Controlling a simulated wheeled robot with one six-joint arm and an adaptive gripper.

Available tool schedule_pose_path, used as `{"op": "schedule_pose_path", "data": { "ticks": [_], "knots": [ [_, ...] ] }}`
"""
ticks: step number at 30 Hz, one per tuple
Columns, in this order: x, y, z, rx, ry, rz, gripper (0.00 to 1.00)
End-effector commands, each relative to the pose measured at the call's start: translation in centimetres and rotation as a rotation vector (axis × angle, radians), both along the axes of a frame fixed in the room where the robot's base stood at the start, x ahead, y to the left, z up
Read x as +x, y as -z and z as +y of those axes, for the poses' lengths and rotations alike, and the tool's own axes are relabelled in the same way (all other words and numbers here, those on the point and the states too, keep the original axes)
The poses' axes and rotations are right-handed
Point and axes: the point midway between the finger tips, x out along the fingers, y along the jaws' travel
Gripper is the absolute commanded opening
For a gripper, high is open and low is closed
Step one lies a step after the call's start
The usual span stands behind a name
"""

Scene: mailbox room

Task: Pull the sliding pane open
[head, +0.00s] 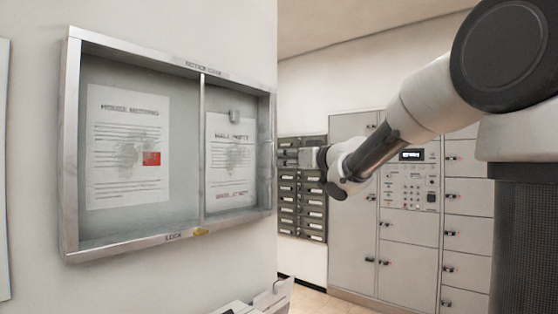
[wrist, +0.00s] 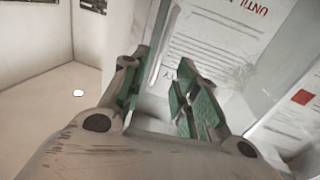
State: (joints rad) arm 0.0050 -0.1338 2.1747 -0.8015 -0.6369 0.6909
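The notice case (head: 73,150) hangs on the wall at the left of the head view, with a metal frame and a middle upright. Its right-hand pane (head: 222,95) covers a paper notice, and a small grey tab (head: 235,116) shows near its top. A yellowish lock piece (head: 200,231) sits on the bottom rail. My gripper (head: 308,157) is to the right of the case in the head view, apart from the tab in the picture. In the wrist view my gripper (wrist: 160,88) is open, its green-padded fingers spread in front of the case. I cannot tell whether they touch anything.
Dark mail slots (head: 302,205) and grey lockers (head: 350,240) with a keypad panel (head: 410,180) stand behind my arm. A pale box-like object (head: 268,298) is at the bottom of the head view. Open floor shows between wall and lockers.

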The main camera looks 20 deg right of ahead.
Motion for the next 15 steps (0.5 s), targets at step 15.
{"op": "schedule_pose_path", "data": {
  "ticks": [15],
  "knots": [
    [6.4,0.1,2.9,0.0,0.003,0.004,0.3]
  ]
}}
